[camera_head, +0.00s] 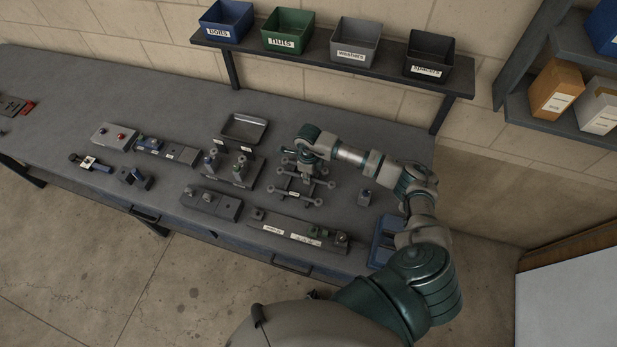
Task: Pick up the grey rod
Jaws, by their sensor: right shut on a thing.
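My right gripper (303,163) points down over the grey tube chassis (296,189), a frame of thin bars with round knobs on the bench. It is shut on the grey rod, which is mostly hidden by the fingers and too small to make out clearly. I cannot tell whether the rod touches the chassis. My left gripper is not in view.
The chassis stands on a dark workbench (75,75) among several small fixtures, with a raised tray (244,128) to its left and a long block (290,232) in front. A shelf behind holds blue, green, grey and black bins.

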